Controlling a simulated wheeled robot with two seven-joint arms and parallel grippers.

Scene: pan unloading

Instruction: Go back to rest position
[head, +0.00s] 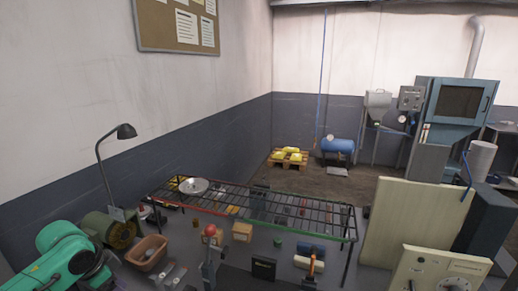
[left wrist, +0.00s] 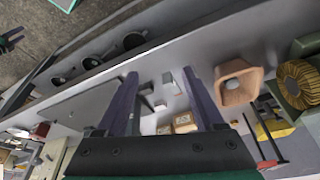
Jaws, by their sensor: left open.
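A round silver pan (head: 194,185) lies on the left end of the black wire rack (head: 345,211) over the bench. The green shell of my left arm shows at the lower left of the head view; its fingers are not clear there. In the left wrist view my left gripper (left wrist: 160,78) is open, with its two dark fingers apart and nothing between them, above the bench. A small dark forked shape with teal shows at the left edge of that view; it looks like my right gripper, but its jaws are too small to read.
A brown bin (head: 147,252) stands on the bench beside a green motor with a copper coil (head: 121,233); both also show in the left wrist view, the bin (left wrist: 229,92) right of my fingers. A desk lamp (head: 125,131) rises at the left. A cream panel (head: 417,220) stands right of the rack.

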